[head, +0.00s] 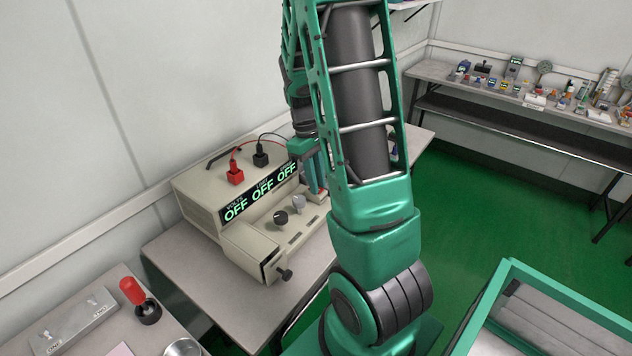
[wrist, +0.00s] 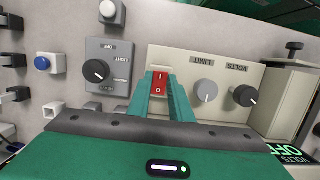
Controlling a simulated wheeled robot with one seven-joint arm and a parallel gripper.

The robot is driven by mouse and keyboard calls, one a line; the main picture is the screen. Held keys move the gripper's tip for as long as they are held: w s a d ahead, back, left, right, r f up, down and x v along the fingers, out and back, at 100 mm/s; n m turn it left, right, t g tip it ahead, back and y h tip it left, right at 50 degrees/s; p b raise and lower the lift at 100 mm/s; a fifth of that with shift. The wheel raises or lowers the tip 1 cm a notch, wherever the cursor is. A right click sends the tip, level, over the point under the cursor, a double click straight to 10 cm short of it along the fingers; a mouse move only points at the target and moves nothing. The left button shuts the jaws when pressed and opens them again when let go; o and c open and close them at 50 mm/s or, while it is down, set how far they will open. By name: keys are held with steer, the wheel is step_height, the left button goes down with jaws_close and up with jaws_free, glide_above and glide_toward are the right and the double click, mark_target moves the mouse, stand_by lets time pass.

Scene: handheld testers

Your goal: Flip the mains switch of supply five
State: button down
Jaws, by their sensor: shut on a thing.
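The bench supply is a beige box (head: 205,195) on a table, with a dark display (head: 262,190) that reads OFF in green three times. Its red mains rocker switch (wrist: 160,84), marked I and O, shows in the wrist view on the front panel. My gripper (wrist: 161,92) has one green finger on each side of the switch and is shut on it. In the head view my gripper (head: 315,176) is at the panel's right end, and the switch is hidden there. No number five is readable on the supply.
A grey knob (wrist: 206,91) and a black knob (wrist: 245,96) are right of the switch in the wrist view. A grey module with a black knob (wrist: 96,71) is left of it. Red (head: 235,174) and black (head: 261,158) plugs with leads stand on top of the supply.

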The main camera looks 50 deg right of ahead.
steer(key=shift+w+g, duration=0.1)
steer(key=shift+g, duration=0.2)
steer(key=c, duration=1.6)
jaws_free()
steer(key=v, duration=1)
steer(key=shift+w+r, duration=0.15)
steer(key=shift+r, duration=0.2)
steer(key=shift+a, duration=0.1)
